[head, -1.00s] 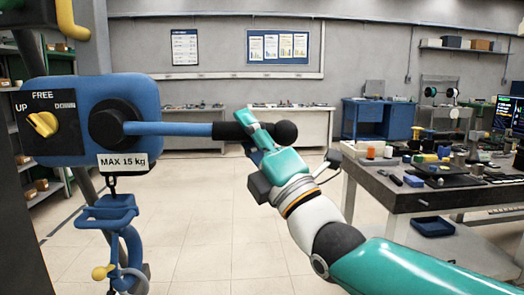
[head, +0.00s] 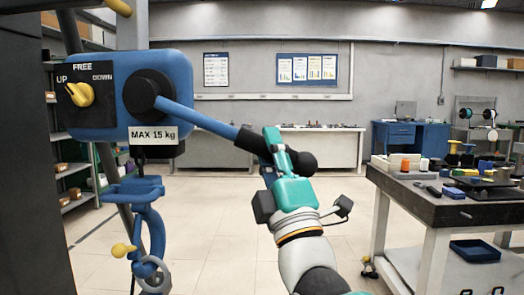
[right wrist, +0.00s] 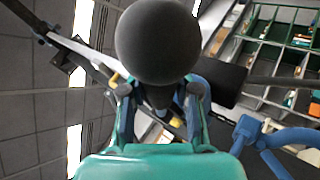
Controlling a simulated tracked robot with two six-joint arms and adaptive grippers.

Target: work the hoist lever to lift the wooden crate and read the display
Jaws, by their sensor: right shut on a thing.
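The blue hoist (head: 105,95) is at the left of the head view, with a yellow selector knob (head: 79,94) on a FREE/UP/DOWN plate and a "MAX 15 kg" label. Its blue lever (head: 200,120) slopes down to the right to a black grip with a ball end (head: 303,162). My right gripper (head: 278,150) is shut on the lever's grip just short of the ball. In the right wrist view the ball (right wrist: 158,42) fills the space beyond the fingers. A blue hook (head: 150,225) hangs below the hoist. The wooden crate and the display cannot be made out. My left gripper is not in view.
A dark-topped workbench (head: 440,207) with tools and small parts stands at the right. A blue cabinet (head: 408,142) and white tables stand along the back wall. The floor between is clear.

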